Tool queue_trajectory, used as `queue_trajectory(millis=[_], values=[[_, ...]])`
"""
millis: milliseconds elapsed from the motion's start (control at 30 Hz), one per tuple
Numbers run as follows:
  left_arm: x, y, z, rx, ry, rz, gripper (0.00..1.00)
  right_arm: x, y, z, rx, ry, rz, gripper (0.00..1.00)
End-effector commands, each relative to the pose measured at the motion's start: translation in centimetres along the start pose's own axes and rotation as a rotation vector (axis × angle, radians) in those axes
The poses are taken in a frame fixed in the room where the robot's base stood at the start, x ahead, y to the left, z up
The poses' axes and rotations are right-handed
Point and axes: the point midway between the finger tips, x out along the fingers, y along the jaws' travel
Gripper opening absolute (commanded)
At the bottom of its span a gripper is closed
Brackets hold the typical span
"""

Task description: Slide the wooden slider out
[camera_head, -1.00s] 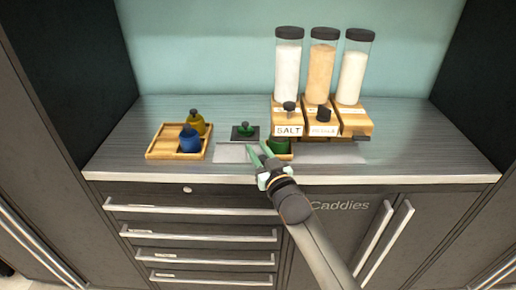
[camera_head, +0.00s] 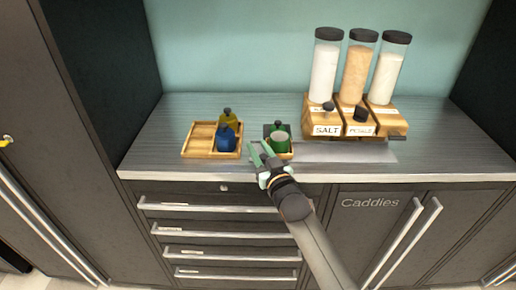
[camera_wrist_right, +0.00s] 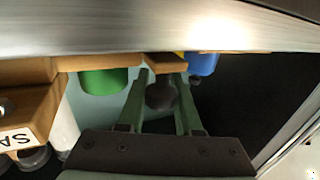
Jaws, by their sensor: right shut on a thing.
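In the right wrist view a dark round knob (camera_wrist_right: 161,96) lies between my fingers (camera_wrist_right: 160,95), below the slider's wooden edge (camera_wrist_right: 165,66). I take the knob to be the slider's. The green cup also shows there (camera_wrist_right: 103,81). My left gripper is out of view.
A wooden tray (camera_head: 197,142) with a blue bottle (camera_head: 226,139) and a yellow bottle (camera_head: 228,116) stands left. Dispensers labelled SALT (camera_head: 326,130) and others stand right. A light mat (camera_head: 345,153) lies bare in front of the dispensers.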

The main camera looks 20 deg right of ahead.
Motion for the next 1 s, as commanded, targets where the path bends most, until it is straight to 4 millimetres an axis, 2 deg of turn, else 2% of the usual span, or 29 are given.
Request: queue_trajectory(millis=[433,467,700,1000], values=[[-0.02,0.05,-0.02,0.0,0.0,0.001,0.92,0.02,-0.47,0.03,0.003,0.0,-0.008,0.0],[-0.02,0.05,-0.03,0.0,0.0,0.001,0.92,0.02,-0.49,0.03,0.003,0.0,-0.008,0.36],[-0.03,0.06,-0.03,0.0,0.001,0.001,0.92,0.02,-0.38,0.01,0.003,0.0,-0.006,0.63],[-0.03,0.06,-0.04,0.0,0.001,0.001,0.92,-0.15,-0.22,0.01,0.001,0.0,-0.004,0.63]])
